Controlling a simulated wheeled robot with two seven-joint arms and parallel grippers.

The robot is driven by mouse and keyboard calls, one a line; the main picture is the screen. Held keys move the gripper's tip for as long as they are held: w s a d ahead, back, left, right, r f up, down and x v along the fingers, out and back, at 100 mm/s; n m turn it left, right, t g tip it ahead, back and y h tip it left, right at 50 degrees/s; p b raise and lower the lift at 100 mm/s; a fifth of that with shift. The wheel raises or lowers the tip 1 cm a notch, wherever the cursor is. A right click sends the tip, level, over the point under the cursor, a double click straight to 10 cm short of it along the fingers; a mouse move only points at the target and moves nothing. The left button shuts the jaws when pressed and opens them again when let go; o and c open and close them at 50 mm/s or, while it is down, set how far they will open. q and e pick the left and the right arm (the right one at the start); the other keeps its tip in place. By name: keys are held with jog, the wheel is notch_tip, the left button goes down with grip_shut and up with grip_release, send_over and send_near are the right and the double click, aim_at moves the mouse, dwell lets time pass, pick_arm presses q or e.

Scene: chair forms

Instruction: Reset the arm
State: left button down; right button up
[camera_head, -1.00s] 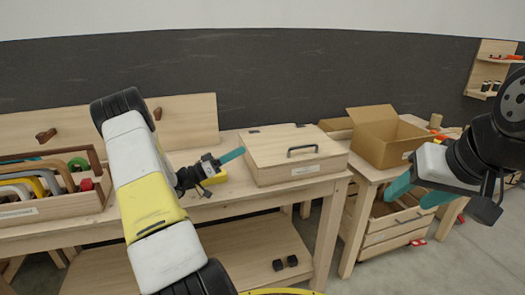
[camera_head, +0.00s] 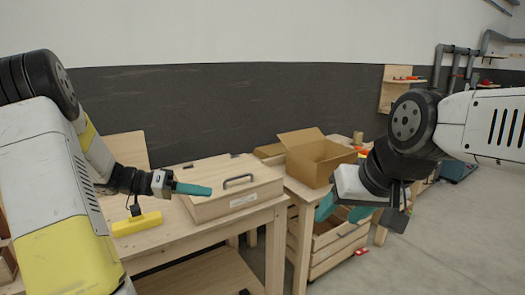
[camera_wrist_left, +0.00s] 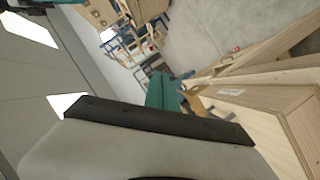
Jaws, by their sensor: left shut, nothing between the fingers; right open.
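My left gripper (camera_head: 192,188) has teal fingers pressed together with nothing between them. In the head view it points right, in front of the closed wooden box's left part. Its teal fingers also show in the left wrist view (camera_wrist_left: 163,92). My right gripper (camera_head: 342,211) has its teal fingers spread apart and empty. It hangs in front of the smaller bench, below the open cardboard box (camera_head: 318,160) in the picture. Both arms are in the air.
The wooden box (camera_head: 235,187) with a dark handle stands on the wooden workbench (camera_head: 175,235). A yellow object (camera_head: 137,223) lies on the bench below my left wrist. A wooden crate (camera_head: 335,248) sits under the smaller bench.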

pick_arm(q)
jog(key=s+d+r+n+t+y, duration=0.1)
jog(key=s+r+n+y, duration=0.2)
jog(key=s+y, duration=0.3)
jog(key=s+d+r+n+t+y, duration=0.2)
jog(key=s+r+y, duration=0.2)
jog(key=s, duration=1)
jog(key=shift+d+r+n+y, duration=0.2)
jog(key=shift+n+y, duration=0.2)
jog(key=shift+y, duration=0.9)
